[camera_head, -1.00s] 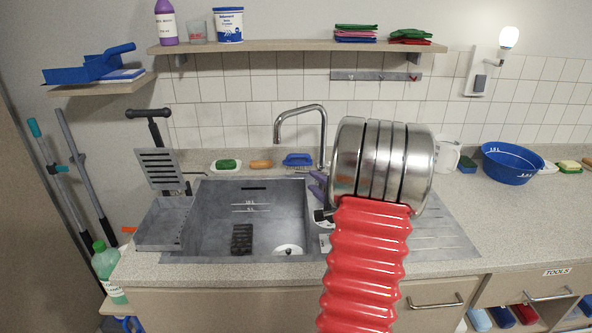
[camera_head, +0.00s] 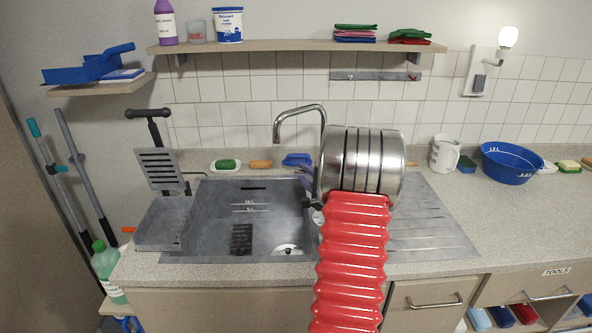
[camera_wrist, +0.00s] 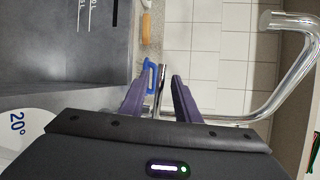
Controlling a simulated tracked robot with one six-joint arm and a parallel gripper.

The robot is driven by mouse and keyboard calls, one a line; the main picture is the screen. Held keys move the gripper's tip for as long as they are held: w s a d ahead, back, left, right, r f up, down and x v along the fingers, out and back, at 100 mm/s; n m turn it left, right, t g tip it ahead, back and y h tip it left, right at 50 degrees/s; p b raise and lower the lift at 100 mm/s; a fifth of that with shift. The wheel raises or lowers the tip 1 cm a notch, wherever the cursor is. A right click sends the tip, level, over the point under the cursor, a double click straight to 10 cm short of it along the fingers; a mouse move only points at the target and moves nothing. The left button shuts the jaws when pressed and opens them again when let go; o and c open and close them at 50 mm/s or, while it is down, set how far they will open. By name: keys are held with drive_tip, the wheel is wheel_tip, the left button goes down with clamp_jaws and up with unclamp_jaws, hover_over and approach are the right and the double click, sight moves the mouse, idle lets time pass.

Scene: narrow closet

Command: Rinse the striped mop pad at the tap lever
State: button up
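A dark ribbed pad (camera_head: 241,238), which looks like the striped mop pad, lies flat on the sink floor. The sink (camera_head: 215,215) shows no visible water. The curved chrome tap (camera_head: 300,109) stands behind the sink; my arm partly covers its base. In the wrist view, a thin metal rod (camera_wrist: 161,88), apparently the tap lever, shows between the purple fingers of my gripper (camera_wrist: 160,88). The fingers are apart, with a gap on both sides of the rod. In the head view only a little of my gripper (camera_head: 305,177) shows beside the tap.
A green sponge (camera_head: 227,165), an orange brush (camera_head: 261,164) and a blue brush (camera_head: 297,160) line the back rim. A measuring jug (camera_head: 444,153) and blue bowl (camera_head: 511,163) stand right. The right counter front is clear.

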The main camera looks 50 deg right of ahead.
drive_tip(key=x, duration=0.6)
drive_tip(key=shift+w, duration=0.2)
clamp_jaws()
drive_tip(key=shift+f, duration=0.1)
idle(0.4)
